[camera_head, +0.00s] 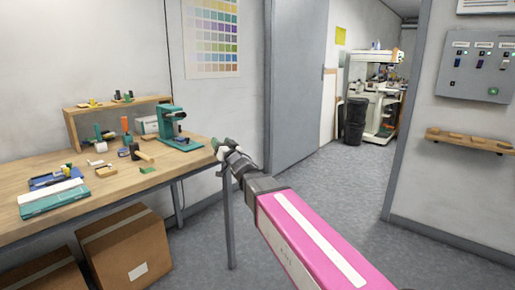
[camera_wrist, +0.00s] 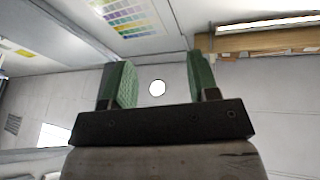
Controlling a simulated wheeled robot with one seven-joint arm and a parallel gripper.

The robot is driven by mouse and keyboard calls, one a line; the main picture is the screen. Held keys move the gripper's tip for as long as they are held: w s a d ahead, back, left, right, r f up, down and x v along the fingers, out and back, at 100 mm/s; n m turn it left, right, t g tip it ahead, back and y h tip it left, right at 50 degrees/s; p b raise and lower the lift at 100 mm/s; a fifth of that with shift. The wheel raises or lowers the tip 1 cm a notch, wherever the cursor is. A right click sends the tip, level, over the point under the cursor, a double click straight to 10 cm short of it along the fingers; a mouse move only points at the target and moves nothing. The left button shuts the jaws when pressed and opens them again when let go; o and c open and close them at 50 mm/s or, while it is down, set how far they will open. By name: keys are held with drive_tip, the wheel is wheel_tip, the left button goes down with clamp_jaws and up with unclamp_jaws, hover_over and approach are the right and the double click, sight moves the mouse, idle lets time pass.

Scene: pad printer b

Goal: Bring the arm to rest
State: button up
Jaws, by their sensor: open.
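My gripper (camera_head: 218,147) is at the end of my pink arm, beside the right end of the wooden workbench (camera_head: 185,160) in the head view. In the wrist view its two green fingers (camera_wrist: 158,85) stand apart with nothing between them. The gripper is open and empty. In the head view the fingertips are small, and I cannot tell their exact gap from the bench edge.
The bench holds a teal pad printer (camera_head: 168,125), a blue tray (camera_head: 55,180) and several small parts. Cardboard boxes (camera_head: 128,245) stand under it. A black bin (camera_head: 354,122) stands by the doorway. The grey floor (camera_head: 330,190) right of my arm is clear.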

drive_tip(key=d+f+m+g+h, duration=0.55)
drive_tip(key=d+f+h, duration=0.55)
drive_tip(key=d+f, duration=1.1)
drive_tip(key=s+d+f+g, duration=0.6)
drive_tip(key=s+f, duration=0.2)
drive_tip(key=s, duration=0.2)
drive_tip(key=s+d+f+n+g+h, duration=0.1)
drive_tip(key=s+d+f+g, duration=0.4)
drive_tip(key=s+f, duration=0.4)
drive_tip(key=shift+s+d+f+g, duration=0.3)
drive_tip(key=shift+s+d+g, duration=0.15)
drive_tip(key=shift+g, duration=0.3)
